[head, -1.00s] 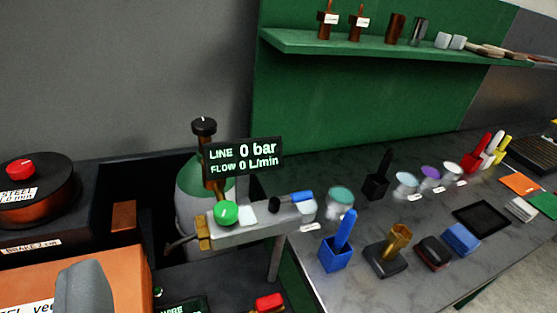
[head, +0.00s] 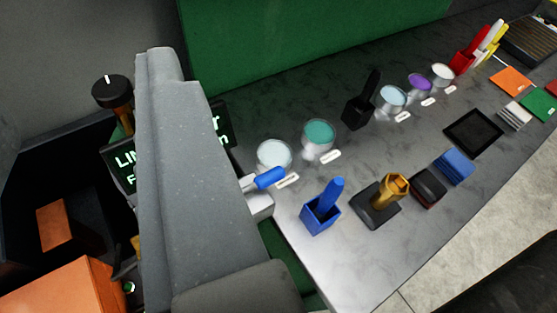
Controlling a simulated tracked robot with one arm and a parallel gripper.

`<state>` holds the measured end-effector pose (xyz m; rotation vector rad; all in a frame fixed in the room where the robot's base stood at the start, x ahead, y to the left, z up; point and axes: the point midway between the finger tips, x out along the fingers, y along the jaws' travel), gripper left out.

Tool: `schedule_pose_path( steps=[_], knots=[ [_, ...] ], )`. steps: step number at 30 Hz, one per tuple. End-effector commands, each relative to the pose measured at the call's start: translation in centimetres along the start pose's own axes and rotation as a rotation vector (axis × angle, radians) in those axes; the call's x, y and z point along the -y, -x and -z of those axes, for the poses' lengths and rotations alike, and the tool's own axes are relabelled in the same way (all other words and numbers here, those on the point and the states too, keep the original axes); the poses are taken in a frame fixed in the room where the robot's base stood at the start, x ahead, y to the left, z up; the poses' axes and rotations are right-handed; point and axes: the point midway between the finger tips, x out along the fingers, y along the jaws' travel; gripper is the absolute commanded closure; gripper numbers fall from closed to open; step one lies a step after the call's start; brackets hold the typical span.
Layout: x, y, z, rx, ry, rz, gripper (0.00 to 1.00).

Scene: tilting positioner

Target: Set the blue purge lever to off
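The blue purge lever (head: 270,178) shows at the right end of the light metal manifold bar (head: 259,204). Its blue handle points to the right and slightly up. A grey part of my gripper (head: 185,165) stands large in front, just left of the lever, and covers most of the bar and the green knob. I see a gap in the picture between it and the blue handle, but cannot tell the depth. Only one grey piece shows, so its opening is unclear. The display (head: 121,166) is mostly hidden behind it.
A black-topped valve knob (head: 112,92) stands at the left. On the grey bench are a blue holder (head: 321,208), a teal jar (head: 318,138), a pale jar (head: 274,154) close by the lever, and a brass piece on a black base (head: 379,201). An orange box (head: 65,290) is at lower left.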

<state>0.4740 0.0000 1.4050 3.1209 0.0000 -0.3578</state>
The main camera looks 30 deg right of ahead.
Motion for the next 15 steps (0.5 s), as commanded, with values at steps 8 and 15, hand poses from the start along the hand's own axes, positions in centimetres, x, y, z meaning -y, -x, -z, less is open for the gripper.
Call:
schedule_pose_path(
  steps=[8,15],
  knots=[
    [-1.9,-2.1,0.0,0.084,-0.09,-0.012,0.59],
    [-5.5,-8.1,-2.4,0.381,-0.43,-0.12,0.59]
  ],
)
